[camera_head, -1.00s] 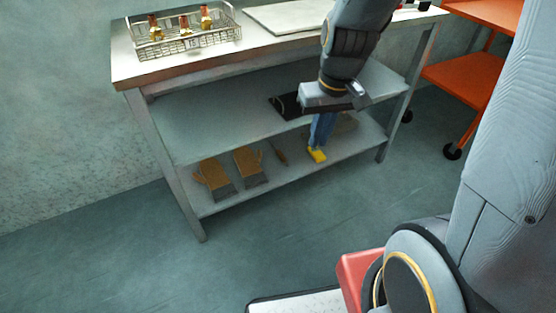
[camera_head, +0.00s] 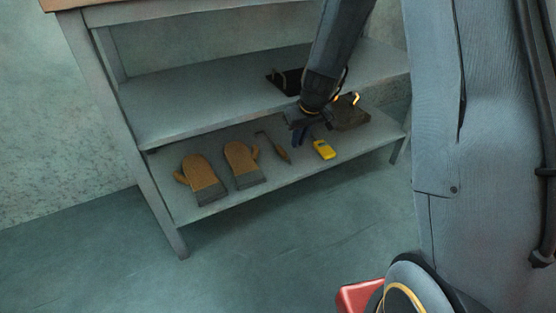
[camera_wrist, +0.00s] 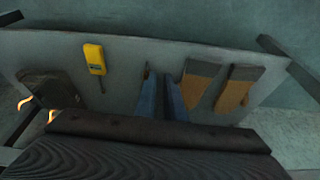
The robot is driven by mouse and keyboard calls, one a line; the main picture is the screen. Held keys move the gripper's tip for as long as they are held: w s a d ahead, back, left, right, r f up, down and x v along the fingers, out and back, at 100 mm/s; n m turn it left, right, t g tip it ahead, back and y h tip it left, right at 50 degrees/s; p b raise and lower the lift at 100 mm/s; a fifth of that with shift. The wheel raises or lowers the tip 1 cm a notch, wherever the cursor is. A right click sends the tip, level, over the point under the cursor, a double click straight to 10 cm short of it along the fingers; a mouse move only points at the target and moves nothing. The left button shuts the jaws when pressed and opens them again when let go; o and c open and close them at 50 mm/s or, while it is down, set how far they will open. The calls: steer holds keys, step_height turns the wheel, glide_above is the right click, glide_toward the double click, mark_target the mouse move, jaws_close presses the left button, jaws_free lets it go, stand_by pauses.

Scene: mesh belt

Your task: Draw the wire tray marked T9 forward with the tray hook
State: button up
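A thin hooked tool with a brown handle, seemingly the tray hook (camera_head: 275,147), lies on the lower shelf between a mitt and a yellow device. In the wrist view the tool (camera_wrist: 147,72) is mostly hidden behind a finger. My gripper (camera_head: 299,138) is over the lower shelf, just right of the tool. Its two blue fingers (camera_wrist: 161,85) look apart, with nothing seen between them. I cannot tell whether a finger touches the tool. The wire tray is outside the current views.
Two brown mitts (camera_head: 220,172) lie left of the tool. A yellow device (camera_head: 324,149) lies to its right, and a dark handled object (camera_head: 349,114) beyond. The upper shelf (camera_head: 200,98) overhangs behind, carrying a black object (camera_head: 287,80). Open floor lies in front.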

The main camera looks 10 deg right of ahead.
steer(key=t+b, duration=0.1)
steer(key=b, duration=0.7)
glide_toward(291, 167)
steer(key=shift+n, duration=0.3)
steer(key=b+x, duration=0.1)
steer(key=x, duration=0.1)
steer(key=w+b+x, duration=0.1)
steer(key=x, duration=0.1)
steer(key=b+x, duration=0.1)
steer(key=x, duration=0.1)
steer(key=shift+w+a, duration=0.1)
steer(key=shift+w, duration=0.25)
jaws_close()
steer(key=shift+r, duration=0.25)
